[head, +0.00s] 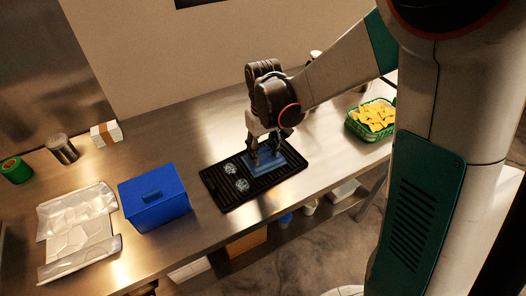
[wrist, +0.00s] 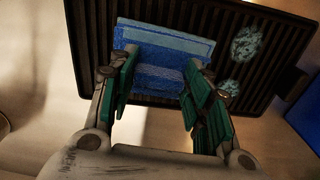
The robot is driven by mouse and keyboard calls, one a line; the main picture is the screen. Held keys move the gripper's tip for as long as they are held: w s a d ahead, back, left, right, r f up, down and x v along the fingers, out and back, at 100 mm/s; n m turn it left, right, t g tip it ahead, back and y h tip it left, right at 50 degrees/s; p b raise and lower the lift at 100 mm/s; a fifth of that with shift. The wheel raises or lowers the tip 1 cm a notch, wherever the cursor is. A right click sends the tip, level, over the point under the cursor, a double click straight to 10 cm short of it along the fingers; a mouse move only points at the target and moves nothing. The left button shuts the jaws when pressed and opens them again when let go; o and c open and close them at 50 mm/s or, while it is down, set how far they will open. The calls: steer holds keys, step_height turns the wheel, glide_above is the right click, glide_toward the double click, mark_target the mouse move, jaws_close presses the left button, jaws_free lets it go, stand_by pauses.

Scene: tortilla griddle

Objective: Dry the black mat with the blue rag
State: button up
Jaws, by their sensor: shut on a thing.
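The black ribbed mat (head: 257,197) lies on the steel counter; part of it also shows in the wrist view (wrist: 281,50). My gripper (head: 264,153) is over the mat's right half, pointing down. It is shut on the blue rag (head: 287,164), a flat block-like piece resting on or just above the mat; the exact contact cannot be told. In the wrist view the rag (wrist: 165,40) sits between the green-padded fingers. Pale bluish wet patches (head: 231,168) show on the mat's left half, and two of them show in the wrist view (wrist: 245,44), beside the rag.
A blue lidded box (head: 155,205) stands left of the mat. A crumpled clear sheet or tray (head: 78,232), a metal can (head: 62,149), a white carton (head: 106,134) and green tape (head: 15,170) are further left. A green basket of yellow chips (head: 372,119) is at the right.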

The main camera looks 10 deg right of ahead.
mark_target(253, 171)
steer(key=shift+s+a, duration=0.15)
stand_by(0.3)
steer(key=shift+s+a+r, duration=0.1)
steer(key=shift+s+a, duration=0.65)
steer(key=shift+a, duration=0.25)
steer(key=shift+s+a, duration=0.7)
steer(key=shift+a, duration=0.3)
steer(key=shift+c, duration=0.2)
steer(key=shift+s+a, duration=0.75)
steer(key=shift+a, duration=0.25)
steer(key=shift+o, duration=0.2)
steer(key=shift+d, duration=0.15)
steer(key=shift+w+d, duration=0.2)
steer(key=shift+d, duration=0.3)
steer(key=shift+w+d, duration=0.15)
steer(key=shift+d, duration=0.3)
steer(key=shift+c, duration=0.2)
